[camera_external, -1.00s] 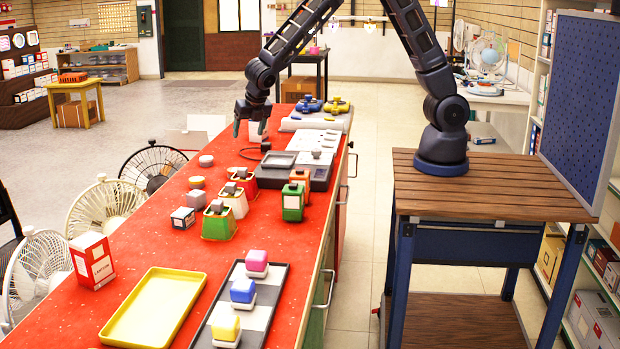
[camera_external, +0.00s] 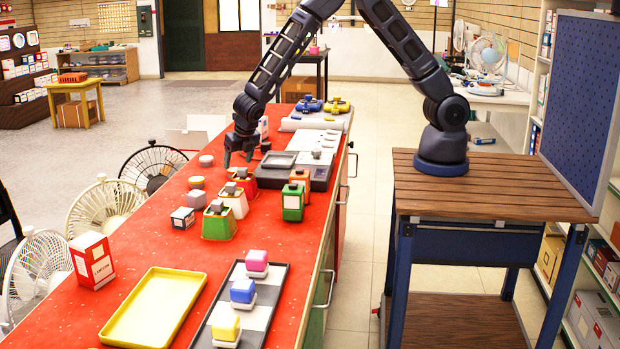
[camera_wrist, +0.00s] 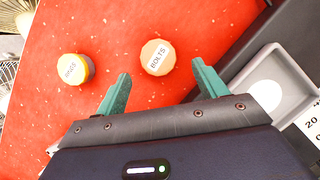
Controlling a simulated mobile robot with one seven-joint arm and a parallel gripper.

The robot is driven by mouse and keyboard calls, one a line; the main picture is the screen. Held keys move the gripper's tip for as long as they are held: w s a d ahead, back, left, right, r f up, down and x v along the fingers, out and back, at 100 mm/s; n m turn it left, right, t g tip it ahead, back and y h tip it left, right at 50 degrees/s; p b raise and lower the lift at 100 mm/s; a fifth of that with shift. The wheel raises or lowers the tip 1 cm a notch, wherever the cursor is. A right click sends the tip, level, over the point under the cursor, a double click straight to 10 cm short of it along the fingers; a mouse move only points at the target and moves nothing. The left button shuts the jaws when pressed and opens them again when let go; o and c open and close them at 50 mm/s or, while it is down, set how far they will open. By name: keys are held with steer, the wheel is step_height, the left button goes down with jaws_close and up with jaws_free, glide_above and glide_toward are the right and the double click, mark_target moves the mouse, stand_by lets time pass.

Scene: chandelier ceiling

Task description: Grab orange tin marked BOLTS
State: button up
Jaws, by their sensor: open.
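The tin marked BOLTS (camera_wrist: 157,57) stands on the red tabletop in the wrist view, its pale orange round lid facing up. My gripper (camera_wrist: 161,75) is open, with its green fingers apart and the tin just beyond and between the fingertips. Nothing is held. In the external view my gripper (camera_external: 239,160) hangs low over the far half of the red table. I cannot tell for sure which small round tin there is the BOLTS one. A second tin with a yellow side (camera_wrist: 76,68) stands to the left, its label hard to read.
A dark device with a pale dish (camera_wrist: 268,94) lies right of my gripper. In the external view, green and red containers (camera_external: 219,222), a yellow tray (camera_external: 152,307) and a red-and-white box (camera_external: 92,261) stand nearer. Fans (camera_external: 152,168) line the left edge.

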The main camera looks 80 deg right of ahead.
mark_target(235, 169)
steer(key=shift+x, duration=2.3)
steer(key=shift+w, duration=0.15)
steer(key=c, duration=1)
steer(key=shift+c, duration=0.2)
